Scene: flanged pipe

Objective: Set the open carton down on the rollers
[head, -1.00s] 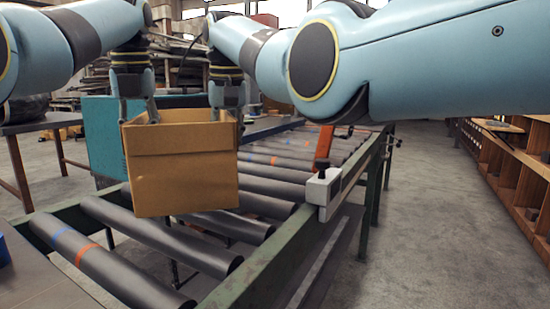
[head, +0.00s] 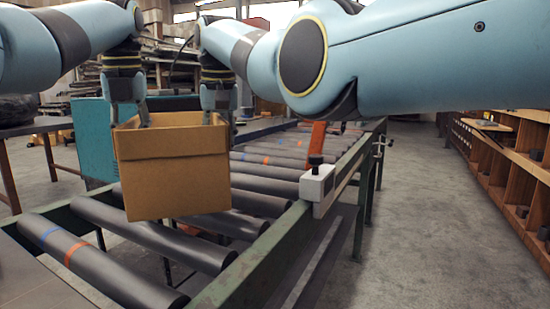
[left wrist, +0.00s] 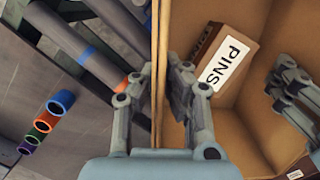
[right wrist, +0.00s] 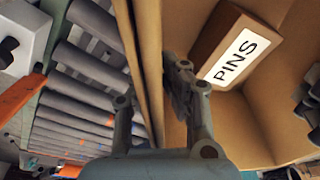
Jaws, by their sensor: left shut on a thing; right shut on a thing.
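The open carton (head: 175,172) is a brown cardboard box held upright over the rollers (head: 150,240) in the head view; whether its bottom touches them I cannot tell. My left gripper (head: 128,118) is shut on the carton's left wall, with the wall between its fingers in the left wrist view (left wrist: 160,85). My right gripper (head: 218,115) is shut on the opposite wall, also seen gripped in the right wrist view (right wrist: 150,90). Inside the carton lies a smaller brown box with a white PINS label (left wrist: 225,62).
A green frame rail (head: 255,245) borders the rollers on the right, carrying a white-grey block (head: 317,184) and an orange upright piece (head: 316,140). A teal panel (head: 92,135) stands behind the carton. Several coloured rings (left wrist: 45,120) show at left. Wooden shelves (head: 500,160) stand far right.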

